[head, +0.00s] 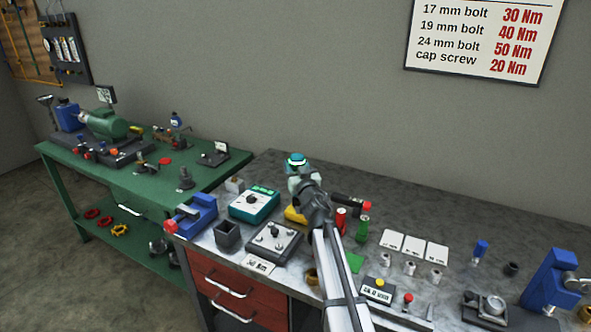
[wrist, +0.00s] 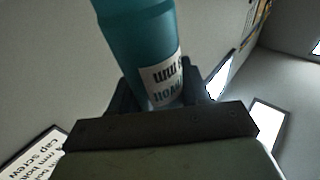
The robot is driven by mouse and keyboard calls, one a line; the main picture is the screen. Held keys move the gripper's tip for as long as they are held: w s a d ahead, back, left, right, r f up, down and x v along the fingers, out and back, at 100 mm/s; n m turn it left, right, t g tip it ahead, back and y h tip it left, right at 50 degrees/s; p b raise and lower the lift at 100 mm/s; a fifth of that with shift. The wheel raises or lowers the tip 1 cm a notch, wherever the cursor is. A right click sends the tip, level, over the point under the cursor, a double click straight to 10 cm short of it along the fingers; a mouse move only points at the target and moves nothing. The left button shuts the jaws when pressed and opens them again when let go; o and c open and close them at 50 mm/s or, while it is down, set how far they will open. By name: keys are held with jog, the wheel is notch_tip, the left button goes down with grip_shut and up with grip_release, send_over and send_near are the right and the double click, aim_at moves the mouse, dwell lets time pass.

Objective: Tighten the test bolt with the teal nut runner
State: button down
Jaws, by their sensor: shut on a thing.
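The teal nut runner (wrist: 138,40) fills the upper middle of the wrist view. It is a teal cylinder with a white printed label, partly cut off by the frame. My gripper (wrist: 160,88) is shut on it, one dark finger on each side. In the head view my gripper (head: 300,180) is raised above the back of the grey bench, and only a teal end of the runner (head: 296,158) shows over it. A grey plate with several small fittings (head: 274,241) lies on the bench; I cannot tell whether one is the test bolt.
A teal box with a dial (head: 254,205), a dark open bin (head: 228,236) and a blue vise (head: 197,215) stand at the bench's left. Red (head: 341,219) and green (head: 362,229) cylinders and white cards (head: 414,245) lie right of my arm. A wall chart (head: 478,38) lists torques.

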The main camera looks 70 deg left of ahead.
aim_at(295, 154)
jog(key=shift+r, duration=1.9)
